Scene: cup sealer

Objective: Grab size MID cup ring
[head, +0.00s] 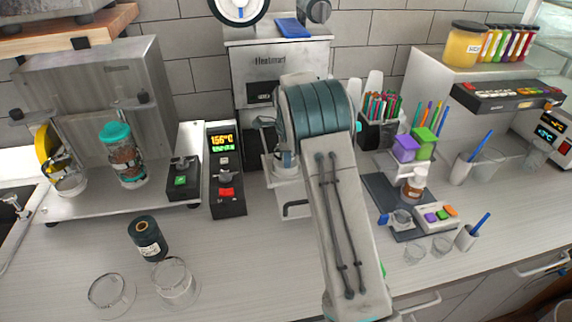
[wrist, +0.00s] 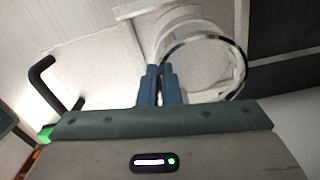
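In the wrist view, my gripper (wrist: 160,72) has its two blue fingers close together. They meet at the left edge of a thin, dark-rimmed round ring (wrist: 244,68), which appears pinched between the tips. Paler, wider round shapes (wrist: 165,38) lie behind the ring; whether they are other rings or part of a holder I cannot tell. No size mark is readable. In the head view, my arm reaches to the front of the grey Heatmart machine (head: 300,72) and hides the gripper and the ring.
A black handle (wrist: 44,75) stands left of the fingers. A control box (head: 226,170) reading 156°C stands left of my arm. A dark jar (head: 148,239) and clear round containers (head: 172,280) stand at front left. A dark tray (head: 382,190) with small items lies to the right.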

